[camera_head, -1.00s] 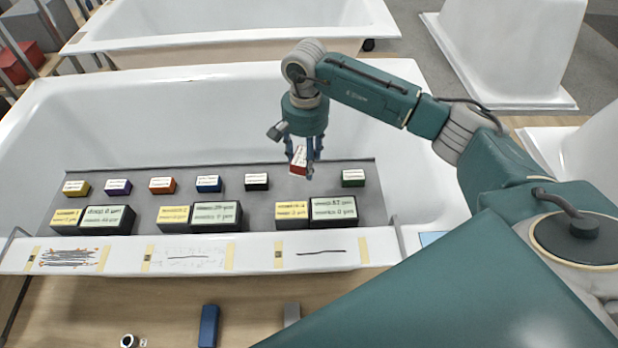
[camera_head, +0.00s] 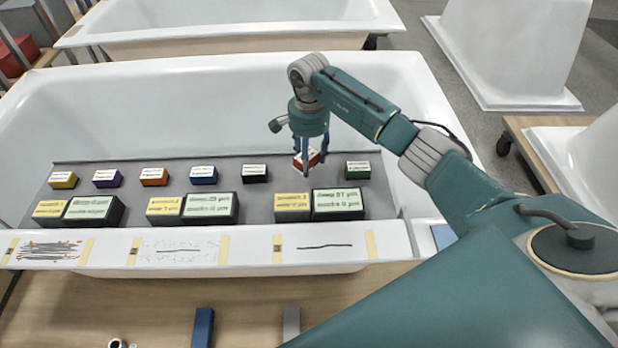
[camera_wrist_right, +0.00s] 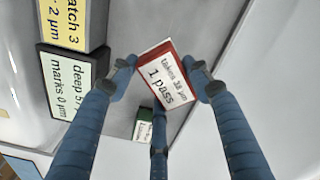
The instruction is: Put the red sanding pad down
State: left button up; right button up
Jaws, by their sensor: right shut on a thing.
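The red sanding pad (camera_head: 308,158) is a small red block with a white label on top. In the right wrist view the pad (camera_wrist_right: 165,76) lies between my fingers, its label reading "takes 18 µm, 1 pass". My right gripper (camera_head: 311,165) points down and is shut on the pad, above the grey board (camera_head: 225,205) in the tub, between the black and green pads. Its fingers also show in the right wrist view (camera_wrist_right: 163,80). Whether the pad touches the board is hard to tell. My left gripper is not in view.
A row of labelled pads stands on the board: yellow (camera_head: 63,180), purple (camera_head: 107,178), orange (camera_head: 154,177), blue (camera_head: 204,175), black (camera_head: 254,174) and green (camera_head: 358,170). Larger yellow and pale-green label blocks (camera_head: 339,204) stand in front. The tub rim (camera_head: 215,252) carries taped marked strips.

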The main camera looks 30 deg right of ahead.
aim_at(309, 178)
notch_tip(309, 178, down, 5)
jog(key=b, duration=0.2)
jog(key=shift+f+b, duration=0.1)
jog(key=shift+b, duration=0.3)
jog(key=shift+f, duration=0.1)
jog(key=o, duration=1)
